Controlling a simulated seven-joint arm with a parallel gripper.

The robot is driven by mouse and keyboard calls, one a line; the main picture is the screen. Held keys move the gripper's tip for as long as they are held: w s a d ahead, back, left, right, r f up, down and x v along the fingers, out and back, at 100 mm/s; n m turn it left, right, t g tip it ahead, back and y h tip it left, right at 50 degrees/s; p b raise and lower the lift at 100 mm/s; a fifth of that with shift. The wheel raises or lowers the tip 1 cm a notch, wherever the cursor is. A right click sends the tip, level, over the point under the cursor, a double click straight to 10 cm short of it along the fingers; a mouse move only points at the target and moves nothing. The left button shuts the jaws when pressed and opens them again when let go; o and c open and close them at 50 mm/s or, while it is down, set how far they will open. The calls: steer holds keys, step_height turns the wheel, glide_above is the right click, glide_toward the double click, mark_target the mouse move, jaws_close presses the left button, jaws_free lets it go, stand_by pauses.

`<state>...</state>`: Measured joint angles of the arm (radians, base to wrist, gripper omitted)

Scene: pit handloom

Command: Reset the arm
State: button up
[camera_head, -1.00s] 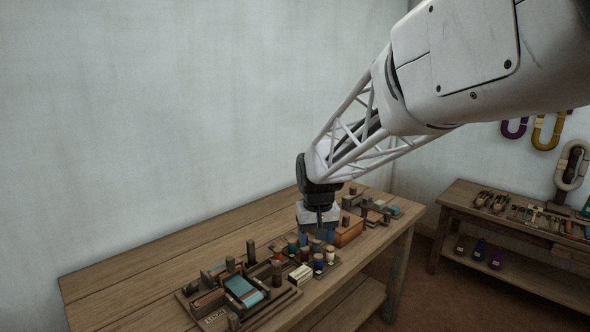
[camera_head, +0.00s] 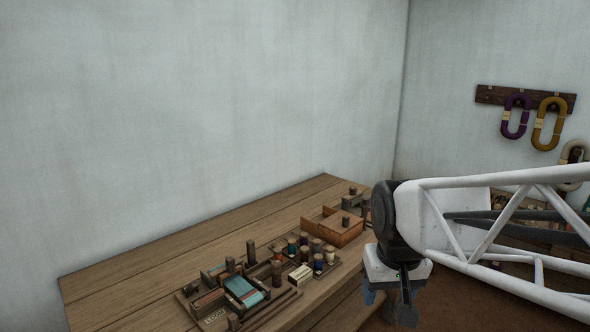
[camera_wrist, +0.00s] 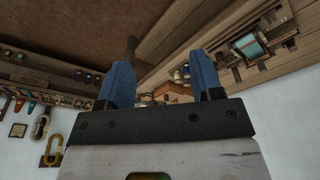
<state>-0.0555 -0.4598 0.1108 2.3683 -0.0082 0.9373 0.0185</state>
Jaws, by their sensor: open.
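My gripper (camera_head: 388,296) hangs in front of the right end of the wooden workbench (camera_head: 140,272) in the head view, clear of the things on it. In the wrist view my gripper (camera_wrist: 166,84) shows two blue fingers spread apart, with nothing held between them. The small loom model (camera_head: 240,290) with its teal cloth lies on the bench, and it also shows at the upper right of the wrist view (camera_wrist: 248,46). A wooden box (camera_head: 336,230) with a dark knob stands behind several thread spools (camera_head: 318,262).
My arm hides much of the second bench at the right. Purple (camera_head: 516,116) and mustard (camera_head: 549,124) yarn hanks hang from a wall rack (camera_head: 490,95). The left part of the workbench is bare.

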steer(key=s+d+f, duration=0.2)
steer(key=s, duration=0.8)
steer(key=shift+d+m, duration=0.25)
steer(key=shift+m, duration=0.05)
